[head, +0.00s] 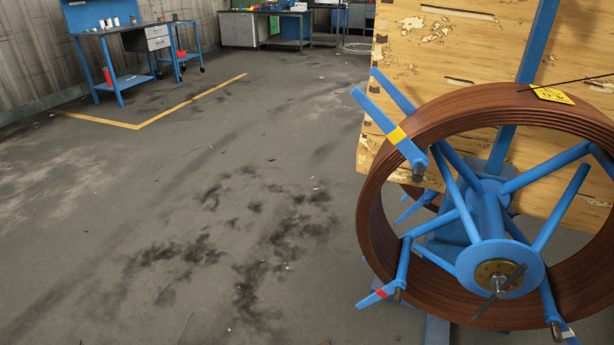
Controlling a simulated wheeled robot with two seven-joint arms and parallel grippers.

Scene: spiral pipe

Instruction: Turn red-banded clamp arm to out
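The blue reel stand (490,225) carries a brown coiled spiral pipe (375,205) at the right of the head view. The red-banded clamp arm (377,294) is at the lower left of the coil, a short blue bar pointing down-left, beyond the coil's outer edge. A yellow-banded clamp arm (390,128) lies across the upper left of the coil and extends up-left past its rim. A white-banded clamp arm (566,332) is at the bottom right, cut by the frame edge. Neither of my grippers is in view.
A wooden crate wall (450,60) stands close behind the coil. A yellow tag (552,95) sits on top of the coil. Open concrete floor (180,210) lies to the left. Blue workbenches (125,80) stand far back.

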